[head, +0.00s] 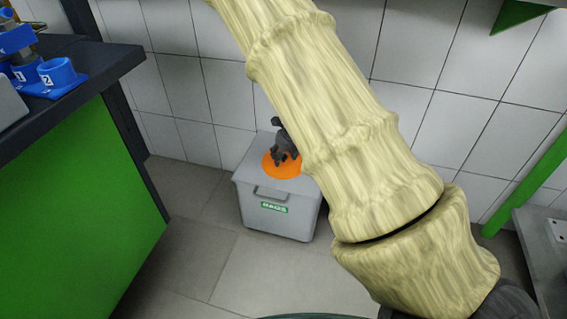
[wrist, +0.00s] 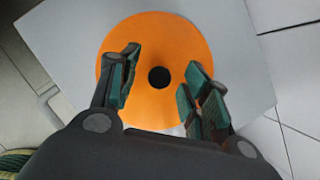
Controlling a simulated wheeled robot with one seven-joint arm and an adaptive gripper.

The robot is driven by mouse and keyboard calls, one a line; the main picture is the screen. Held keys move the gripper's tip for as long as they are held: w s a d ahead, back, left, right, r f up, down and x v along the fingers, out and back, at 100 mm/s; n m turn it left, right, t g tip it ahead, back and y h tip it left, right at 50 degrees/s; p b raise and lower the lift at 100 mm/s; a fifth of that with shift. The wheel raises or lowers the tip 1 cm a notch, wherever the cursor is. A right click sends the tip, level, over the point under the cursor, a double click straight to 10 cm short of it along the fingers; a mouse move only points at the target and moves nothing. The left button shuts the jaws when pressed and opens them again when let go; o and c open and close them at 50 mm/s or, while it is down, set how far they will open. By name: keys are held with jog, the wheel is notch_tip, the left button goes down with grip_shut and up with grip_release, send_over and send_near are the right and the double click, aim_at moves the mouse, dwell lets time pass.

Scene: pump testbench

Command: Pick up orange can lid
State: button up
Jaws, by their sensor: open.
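The orange can lid (head: 282,165) is a flat disc on top of a grey bin in the head view. In the wrist view the lid (wrist: 158,42) fills the middle and has a dark round spot at its centre. Nothing is between the fingertips. Whether they touch the lid is hard to tell.
The grey bin (head: 262,203) with a green label stands on the tiled floor near the white wall. A green-sided workbench (head: 80,190) with blue holders (head: 58,75) is at the left. A grey metal surface (head: 545,250) is at the right edge. Floor in front of the bin is clear.

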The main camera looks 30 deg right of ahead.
grip_shut()
